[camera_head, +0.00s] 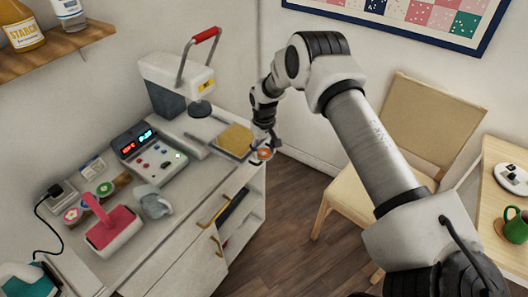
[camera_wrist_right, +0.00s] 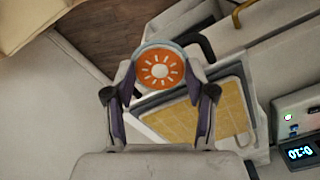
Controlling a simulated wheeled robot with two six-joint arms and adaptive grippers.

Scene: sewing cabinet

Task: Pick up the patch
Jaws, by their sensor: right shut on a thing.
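The patch (camera_head: 264,154) is a round orange disc with a white sun on it and a pale grey-blue rim. My right gripper (camera_head: 263,147) is shut on it beside the cabinet's right edge, next to the yellow pad of the press. In the right wrist view the patch (camera_wrist_right: 160,71) sits between the two fingertips of my right gripper (camera_wrist_right: 163,88). Other round patches (camera_head: 72,215) lie at the left of the cabinet top. My left gripper is not in view.
A heat press (camera_head: 178,84) with a red handle and a yellow pad (camera_head: 235,138) stands at the back. A chair (camera_head: 420,130) stands right; floor between is clear.

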